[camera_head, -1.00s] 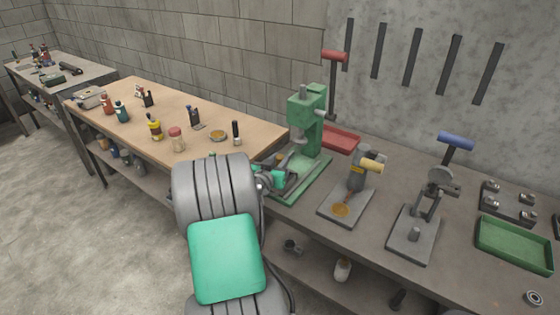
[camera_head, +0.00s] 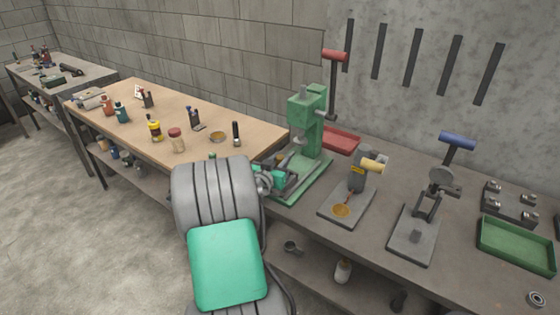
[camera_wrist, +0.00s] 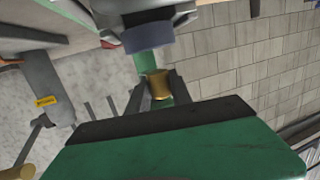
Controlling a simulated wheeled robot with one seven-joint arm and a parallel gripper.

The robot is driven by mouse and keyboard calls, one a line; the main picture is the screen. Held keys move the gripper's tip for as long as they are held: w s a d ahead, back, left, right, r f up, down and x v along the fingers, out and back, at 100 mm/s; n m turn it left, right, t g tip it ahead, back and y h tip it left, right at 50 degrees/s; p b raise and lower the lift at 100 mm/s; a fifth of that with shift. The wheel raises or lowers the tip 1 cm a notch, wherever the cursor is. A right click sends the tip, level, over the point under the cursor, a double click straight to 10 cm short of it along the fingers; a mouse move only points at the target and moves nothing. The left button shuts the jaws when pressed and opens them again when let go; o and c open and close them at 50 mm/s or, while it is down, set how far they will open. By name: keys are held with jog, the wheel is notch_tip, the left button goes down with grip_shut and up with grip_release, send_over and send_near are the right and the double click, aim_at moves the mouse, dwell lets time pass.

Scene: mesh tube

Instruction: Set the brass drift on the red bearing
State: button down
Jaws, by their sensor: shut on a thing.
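My gripper (camera_wrist: 160,90) is shut on the brass drift (camera_wrist: 161,85), a short gold cylinder between the two dark fingers in the wrist view. In the head view my gripper (camera_head: 286,180) is at the front left of the green press (camera_head: 307,125), low over its base. The drift is too small there to make out surely. I cannot make out the red bearing in either view; it may be hidden by my gripper or the press. A grey-violet round part (camera_wrist: 148,36) is just beyond the drift in the wrist view.
A red tray (camera_head: 341,140) lies right of the press. A grey press with a yellow handle (camera_head: 372,166) and one with a blue handle (camera_head: 456,141) stand farther right. A green tray (camera_head: 515,244) is at the right. The wooden bench (camera_head: 165,117) at left holds several bottles.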

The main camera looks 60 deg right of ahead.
jog(key=shift+f+b, duration=1.3)
jog(key=shift+b, duration=0.45)
dwell(1.2)
jog(key=c, duration=1.1)
grip_release()
